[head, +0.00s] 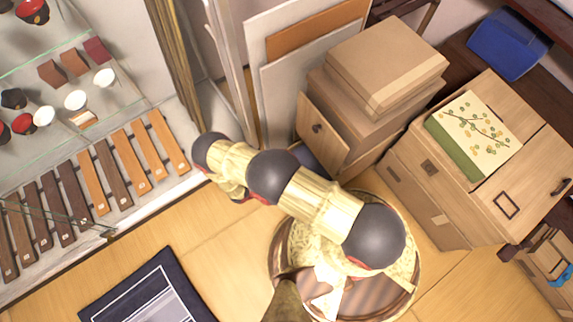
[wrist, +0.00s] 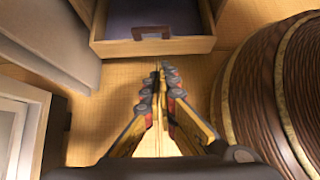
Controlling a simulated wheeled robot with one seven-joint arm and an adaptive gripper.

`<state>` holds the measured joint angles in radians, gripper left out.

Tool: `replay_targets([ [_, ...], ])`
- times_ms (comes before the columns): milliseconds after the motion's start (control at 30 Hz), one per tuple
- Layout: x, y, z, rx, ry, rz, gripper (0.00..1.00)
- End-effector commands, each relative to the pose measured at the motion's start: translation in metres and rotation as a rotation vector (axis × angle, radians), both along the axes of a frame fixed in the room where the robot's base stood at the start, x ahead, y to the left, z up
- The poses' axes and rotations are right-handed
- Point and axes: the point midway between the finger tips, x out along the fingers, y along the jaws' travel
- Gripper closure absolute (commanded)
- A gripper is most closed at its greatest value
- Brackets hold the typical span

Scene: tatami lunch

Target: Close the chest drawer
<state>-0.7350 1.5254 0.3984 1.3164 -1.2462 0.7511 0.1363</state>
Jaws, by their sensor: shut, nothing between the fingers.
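In the wrist view, a wooden drawer (wrist: 190,45) stands open at the top, its front facing me. It has a dark handle (wrist: 150,33) and a dark purple inside. My gripper (wrist: 157,72) is shut and empty, its fingertips pointing at the drawer front, just short of it; I cannot tell if they touch. In the head view, the wooden chest (head: 322,135) with a round knob stands behind my arm. A dark blue patch low beside it may be the drawer's inside. My arm hides much of that area, and the gripper is not clear there.
A round ribbed container (wrist: 265,85) stands close on the right of my gripper. A wooden cabinet (head: 430,185) with a floral box (head: 473,132) stands to the right. A dark-edged mat (head: 150,292) lies on the floor.

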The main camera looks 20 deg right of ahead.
Motion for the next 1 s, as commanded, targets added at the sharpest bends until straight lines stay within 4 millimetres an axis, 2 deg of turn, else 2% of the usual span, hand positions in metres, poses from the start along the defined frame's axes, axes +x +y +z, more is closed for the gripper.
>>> replay_targets([
  [467, 0.018, -0.062, -0.068, 0.0, 0.003, -0.003, 1.0],
  [700, 0.029, -0.09, -0.065, 0.0, 0.002, -0.001, 1.0],
  [1000, 0.032, -0.098, -0.064, 0.001, 0.003, 0.003, 1.0],
])
